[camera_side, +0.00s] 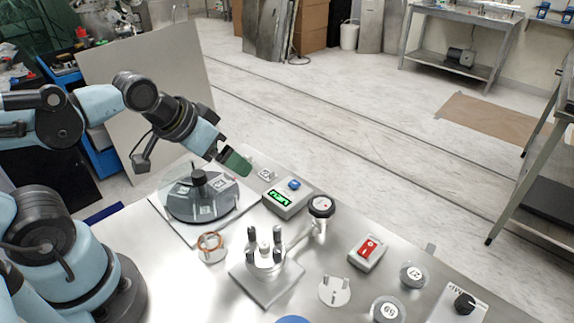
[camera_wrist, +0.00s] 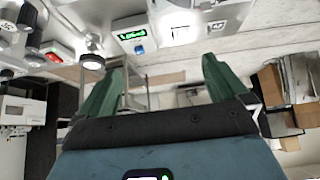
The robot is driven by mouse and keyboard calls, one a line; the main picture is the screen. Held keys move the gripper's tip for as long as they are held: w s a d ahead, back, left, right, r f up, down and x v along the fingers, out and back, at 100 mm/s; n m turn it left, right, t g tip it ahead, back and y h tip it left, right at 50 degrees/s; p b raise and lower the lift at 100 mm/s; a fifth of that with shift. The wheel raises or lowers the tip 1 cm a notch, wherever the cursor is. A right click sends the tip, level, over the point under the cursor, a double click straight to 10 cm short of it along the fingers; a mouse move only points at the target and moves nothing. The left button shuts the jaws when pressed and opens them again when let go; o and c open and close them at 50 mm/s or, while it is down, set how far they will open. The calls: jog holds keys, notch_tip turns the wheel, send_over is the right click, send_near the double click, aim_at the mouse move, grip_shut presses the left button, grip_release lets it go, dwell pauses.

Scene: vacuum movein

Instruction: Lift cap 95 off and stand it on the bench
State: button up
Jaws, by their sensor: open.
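My gripper (camera_side: 236,162) has green fingers and hangs in the air above the bench, at the upper right of a clear dome with a black knob (camera_side: 198,178). In the wrist view my gripper (camera_wrist: 165,65) is spread wide with nothing between the fingers. Two round grey numbered caps lie at the front right: one marked like 72 (camera_side: 412,274), one like 69 or 66 (camera_side: 386,309). No cap that I can read as 95 is visible. The metal bench (camera_side: 235,297) has bare shiny areas.
A metal fixture with black-topped posts (camera_side: 266,252) stands mid-bench beside a round gauge (camera_side: 321,206). Near it are a green-display box (camera_side: 285,200), a copper ring (camera_side: 210,241), a red switch box (camera_side: 367,252) and a slotted disc (camera_side: 334,291). Bare bench lies between them.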

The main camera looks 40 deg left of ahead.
jog(key=d+r+g+h, duration=0.1)
jog(key=d+r+g, duration=0.15)
jog(key=d, duration=0.45)
jog(key=n+g+y, duration=0.1)
jog(key=n+g, duration=0.2)
jog(key=g, duration=0.2)
send_over(264, 244)
jog(key=f, duration=0.4)
jog(key=shift+d+f, duration=0.2)
jog(key=shift+a+f, duration=0.15)
jog(key=shift+f, duration=1.2)
jog(key=shift+a+f, duration=0.1)
jog(key=shift+f, duration=1.25)
jog(key=c, duration=1.1)
